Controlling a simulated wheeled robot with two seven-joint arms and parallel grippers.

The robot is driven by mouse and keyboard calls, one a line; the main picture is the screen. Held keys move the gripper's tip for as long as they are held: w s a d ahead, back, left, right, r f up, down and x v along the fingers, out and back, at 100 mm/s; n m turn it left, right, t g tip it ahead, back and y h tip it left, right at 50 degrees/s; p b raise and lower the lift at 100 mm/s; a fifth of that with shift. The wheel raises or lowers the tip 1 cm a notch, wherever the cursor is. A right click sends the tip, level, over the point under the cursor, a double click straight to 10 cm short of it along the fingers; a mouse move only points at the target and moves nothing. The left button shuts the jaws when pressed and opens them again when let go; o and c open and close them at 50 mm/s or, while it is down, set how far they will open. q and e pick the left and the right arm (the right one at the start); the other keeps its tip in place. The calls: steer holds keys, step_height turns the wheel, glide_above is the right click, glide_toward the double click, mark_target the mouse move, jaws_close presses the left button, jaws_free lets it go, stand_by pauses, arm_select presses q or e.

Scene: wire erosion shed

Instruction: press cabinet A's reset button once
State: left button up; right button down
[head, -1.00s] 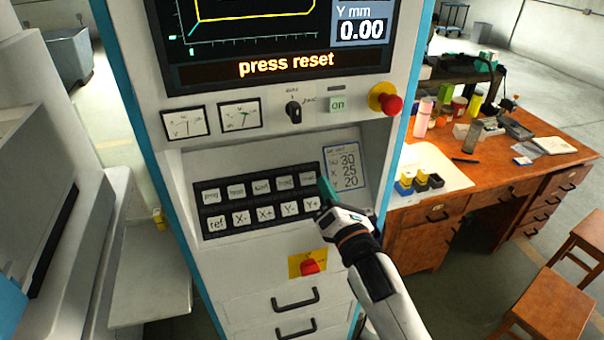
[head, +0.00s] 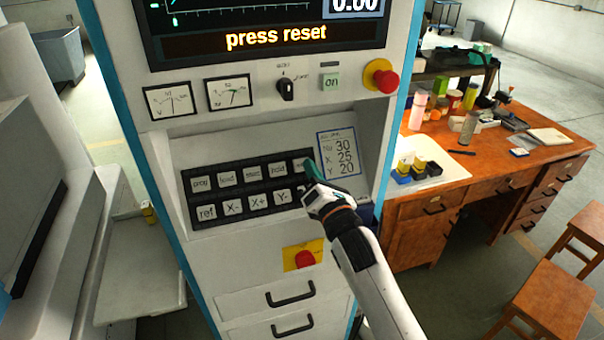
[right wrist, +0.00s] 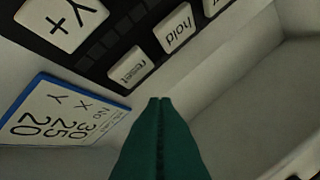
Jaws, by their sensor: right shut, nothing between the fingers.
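Cabinet A's button pad (head: 250,187) is a black panel with two rows of pale keys. The reset button (right wrist: 127,70) is the key beside "hold" (right wrist: 173,27) in the right wrist view. In the head view it is at the right end of the upper row, partly hidden by my right gripper. My left gripper is not in view.
The screen (head: 265,35) reads "press reset". A red mushroom knob (head: 384,79), a rotary switch (head: 286,88) and an "on" key (head: 331,82) sit above the pad. A red knob on yellow (head: 304,257) is below. A cluttered wooden desk (head: 470,175) stands right.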

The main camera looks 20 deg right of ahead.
mark_target(301, 159)
steer(key=shift+w+f+b, duration=0.35)
steer(key=shift+w+f, duration=0.35)
steer(key=shift+w, duration=0.25)
steer(key=shift+w, duration=0.1)
stand_by(1.4)
steer(key=shift+w+f, duration=0.25)
steer(key=shift+w+f+b, duration=0.2)
steer(key=shift+w+b, duration=0.1)
stand_by(0.7)
steer(key=shift+s+r+p, duration=0.45)
steer(key=shift+s+p, duration=0.05)
steer(key=shift+p, duration=0.2)
steer(key=shift+s, duration=0.2)
